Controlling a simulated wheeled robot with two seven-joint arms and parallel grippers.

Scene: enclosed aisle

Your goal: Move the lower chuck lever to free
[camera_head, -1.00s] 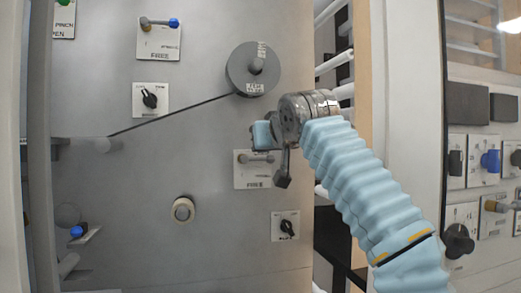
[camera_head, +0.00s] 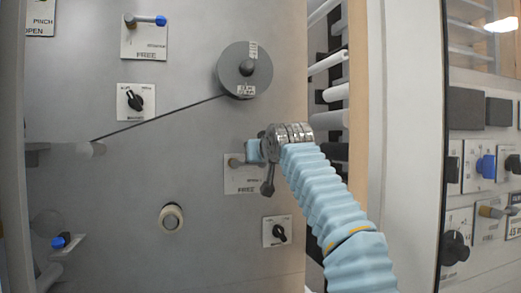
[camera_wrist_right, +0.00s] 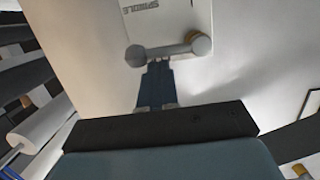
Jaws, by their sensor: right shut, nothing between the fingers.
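The lower chuck lever (camera_head: 236,162) is a grey bar on a white plate (camera_head: 239,181) marked FREE, low on the grey panel. The right wrist view shows the lever bar (camera_wrist_right: 168,50) whole, with a round grey end at each side and a brass-coloured part at the right one. My right gripper (camera_wrist_right: 157,68) is shut and empty, its fingertips close below the bar; I cannot tell whether they touch it. My left gripper is not in view.
A similar upper lever (camera_head: 145,20) with a blue knob is at the panel's top. A grey reel (camera_head: 232,72) is above the gripper, with a dark line running left. Black rotary knobs (camera_head: 135,100) and (camera_head: 279,233) are nearby. A side panel (camera_head: 480,130) stands at right.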

